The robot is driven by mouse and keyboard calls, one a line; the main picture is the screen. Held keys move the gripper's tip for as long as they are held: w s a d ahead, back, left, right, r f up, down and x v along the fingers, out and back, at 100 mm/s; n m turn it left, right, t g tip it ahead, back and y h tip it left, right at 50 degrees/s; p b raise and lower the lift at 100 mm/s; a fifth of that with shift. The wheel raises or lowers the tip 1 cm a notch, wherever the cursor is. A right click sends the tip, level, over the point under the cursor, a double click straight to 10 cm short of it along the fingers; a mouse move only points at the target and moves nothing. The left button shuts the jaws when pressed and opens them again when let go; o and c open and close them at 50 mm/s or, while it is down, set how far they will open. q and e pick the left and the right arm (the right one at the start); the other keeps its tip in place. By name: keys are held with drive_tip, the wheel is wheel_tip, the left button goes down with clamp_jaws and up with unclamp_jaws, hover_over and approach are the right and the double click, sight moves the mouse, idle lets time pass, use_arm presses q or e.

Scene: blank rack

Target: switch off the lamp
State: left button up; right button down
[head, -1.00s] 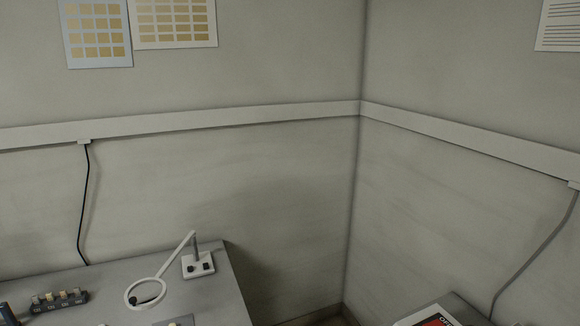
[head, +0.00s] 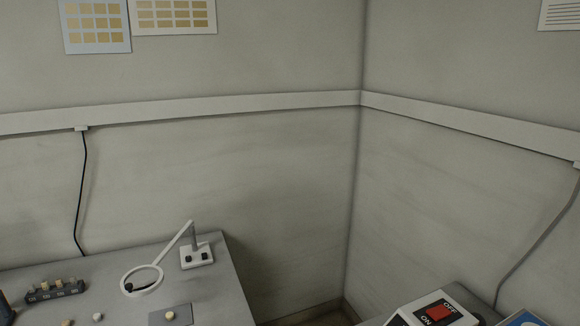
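A white ring-shaped lamp (head: 142,281) on an angled arm stands on the grey table at the lower left. Its white base (head: 197,257) has two small dark knobs or buttons. I cannot tell whether the lamp is lit. At the lower right, a light box carries a red rocker switch (head: 436,312) marked OFF at its far end and ON at its near end. I cannot tell which way the rocker is pressed. Neither of my grippers is in view.
The grey table (head: 222,290) also bears a dark rack (head: 55,291) with several small pegs, a grey plate with a pale knob (head: 169,315) and small loose pieces. A blue item (head: 525,320) is cut off at the lower right. A gap separates the two work surfaces.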

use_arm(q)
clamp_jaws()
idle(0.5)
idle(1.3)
